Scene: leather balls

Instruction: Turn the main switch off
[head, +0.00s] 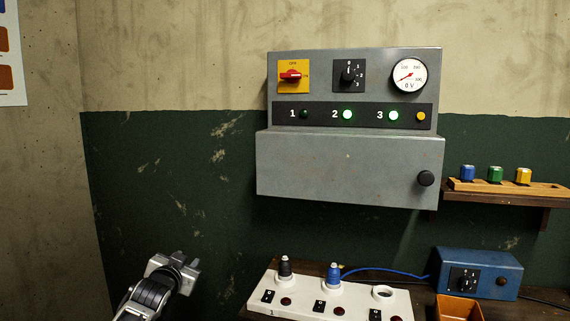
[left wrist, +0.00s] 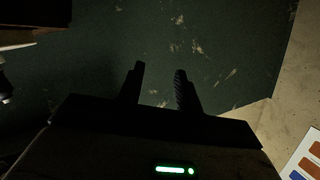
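The main switch (head: 291,76) is a red rotary handle on a yellow plate, at the upper left of the grey wall panel (head: 350,165) in the head view. Its handle lies horizontal; small lettering above it reads OFF. My left gripper (head: 173,263) is at the lower left of the head view, below and left of the panel, well apart from the switch. In the left wrist view its two fingers (left wrist: 159,70) stand apart with nothing between them, facing the green wall. The switch does not show in that view. My right gripper is not in view.
The panel also holds a black selector (head: 348,75), a gauge (head: 409,75) and lamps; lamps 2 and 3 glow green. Below are a white socket board (head: 345,302) with plugs and a blue box (head: 478,273). A shelf (head: 505,198) holds coloured pieces at right. The wall left of the panel is clear.

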